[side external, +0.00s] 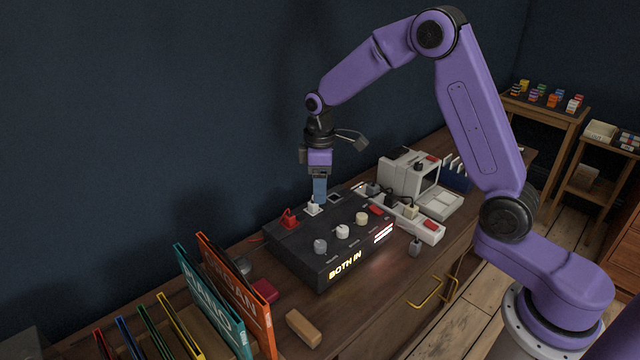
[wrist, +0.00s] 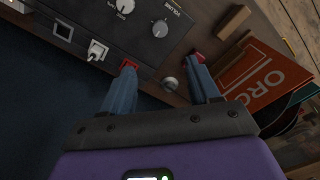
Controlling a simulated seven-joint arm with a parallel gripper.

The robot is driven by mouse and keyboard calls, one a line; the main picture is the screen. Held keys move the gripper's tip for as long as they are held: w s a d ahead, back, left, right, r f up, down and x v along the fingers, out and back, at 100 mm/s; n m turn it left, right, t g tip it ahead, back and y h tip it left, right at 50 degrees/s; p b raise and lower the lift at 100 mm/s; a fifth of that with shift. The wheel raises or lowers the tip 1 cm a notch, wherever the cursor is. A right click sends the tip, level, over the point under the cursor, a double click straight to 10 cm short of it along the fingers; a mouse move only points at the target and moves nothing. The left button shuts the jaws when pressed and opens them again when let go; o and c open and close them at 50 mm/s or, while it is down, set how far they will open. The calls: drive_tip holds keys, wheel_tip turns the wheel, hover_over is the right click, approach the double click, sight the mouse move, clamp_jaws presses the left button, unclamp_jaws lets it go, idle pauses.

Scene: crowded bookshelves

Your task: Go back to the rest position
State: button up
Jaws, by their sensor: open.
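My gripper (side external: 319,190) points down over the back of the black console (side external: 300,256), close above the white plug (side external: 313,208). In the wrist view its two blue fingers (wrist: 162,66) are spread, with nothing held between them. The white plug also shows in the wrist view (wrist: 97,50), left of the fingers. A red plug (side external: 289,218) sits at the console's back left. In the wrist view it is partly hidden by the left finger. The console's front shows a lit "BOTH IN" sign (side external: 345,265).
Upright books (side external: 215,300) and a wooden block (side external: 303,328) stand left and in front of the console. The dark wall is close behind; the air above is clear.

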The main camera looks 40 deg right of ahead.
drive_tip(key=s+a+r+n, duration=0.1)
drive_tip(key=s+a+r, duration=0.2)
drive_tip(key=s, duration=0.5)
drive_tip(key=s+a+r+n, duration=0.1)
drive_tip(key=s+a+r, duration=0.2)
drive_tip(key=s, duration=0.5)
drive_tip(key=s+d, duration=0.2)
drive_tip(key=s, duration=0.7)
drive_tip(key=s+d+n, duration=0.1)
drive_tip(key=s+d, duration=0.1)
drive_tip(key=s, duration=0.8)
drive_tip(key=shift+d+r, duration=0.35)
drive_tip(key=shift+r, duration=0.05)
